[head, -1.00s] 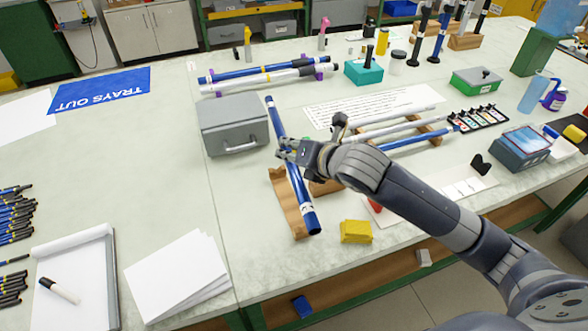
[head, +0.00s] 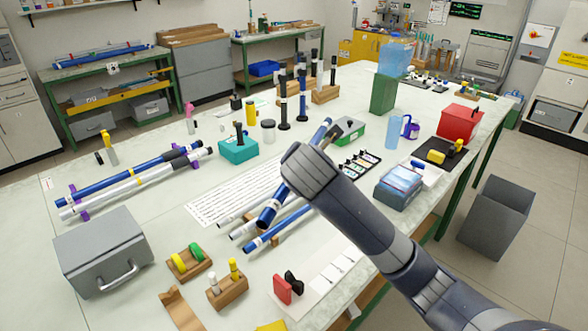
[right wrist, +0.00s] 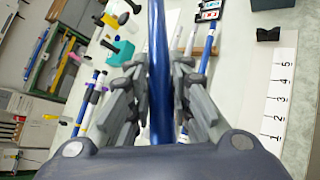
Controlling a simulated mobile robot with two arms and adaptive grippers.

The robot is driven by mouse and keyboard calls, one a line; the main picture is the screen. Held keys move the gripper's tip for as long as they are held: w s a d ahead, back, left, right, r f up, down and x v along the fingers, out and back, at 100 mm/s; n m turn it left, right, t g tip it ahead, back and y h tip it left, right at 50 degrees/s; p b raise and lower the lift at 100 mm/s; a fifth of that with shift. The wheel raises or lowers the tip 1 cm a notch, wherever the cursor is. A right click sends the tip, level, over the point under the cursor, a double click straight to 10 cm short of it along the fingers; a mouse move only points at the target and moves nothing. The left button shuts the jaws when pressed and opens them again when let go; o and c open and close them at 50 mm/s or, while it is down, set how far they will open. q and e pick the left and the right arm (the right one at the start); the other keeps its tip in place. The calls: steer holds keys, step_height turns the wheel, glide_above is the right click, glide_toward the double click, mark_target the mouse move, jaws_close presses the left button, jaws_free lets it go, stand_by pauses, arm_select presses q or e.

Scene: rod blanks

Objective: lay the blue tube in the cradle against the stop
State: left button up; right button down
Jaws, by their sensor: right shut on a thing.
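My right gripper (right wrist: 158,80) is shut on a blue tube (right wrist: 157,40), which runs between its fingers in the right wrist view. In the head view my arm hides the gripper and the tube's middle. The tube's near end (head: 268,210) shows left of my wrist and its far end (head: 322,130) beyond it. It appears held over a wooden rack (head: 275,240) with white tubes (head: 230,215) and another blue tube (head: 280,230). Whether it touches them I cannot tell. Purple holders (head: 83,215) carry other tubes. I cannot tell which support is the cradle; no stop shows clearly. My left gripper is out of view.
A grey box (head: 100,250) and a brown trough (head: 180,308) stand at the near left. Small wooden blocks (head: 228,290) and a red piece (head: 282,290) are near the front. Black upright rods (head: 284,100) and a teal box (head: 238,150) stand farther back.

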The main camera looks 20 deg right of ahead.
steer(key=w+d+f+m+g+h+p, duration=0.1)
steer(key=d+f+m+g+h+p, duration=0.2)
steer(key=d+f, duration=0.7)
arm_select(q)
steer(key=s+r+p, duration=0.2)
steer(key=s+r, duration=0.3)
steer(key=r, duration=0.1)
arm_select(e)
steer(key=s+f+b, duration=0.1)
steer(key=f, duration=0.4)
steer(key=s+d+f+m+h+b, duration=0.1)
steer(key=f+b, duration=0.1)
steer(key=f, duration=0.3)
steer(key=s+f+m+b, duration=0.1)
steer(key=f+b, duration=0.1)
steer(key=f, duration=0.3)
steer(key=shift+s+d+f, duration=0.1)
steer(key=shift+d+f, duration=0.05)
steer(key=shift+f, duration=0.05)
steer(key=shift+f+b, duration=0.25)
steer(key=shift+b, duration=0.25)
steer(key=shift+f+b, duration=0.4)
steer(key=shift+f, duration=1.1)
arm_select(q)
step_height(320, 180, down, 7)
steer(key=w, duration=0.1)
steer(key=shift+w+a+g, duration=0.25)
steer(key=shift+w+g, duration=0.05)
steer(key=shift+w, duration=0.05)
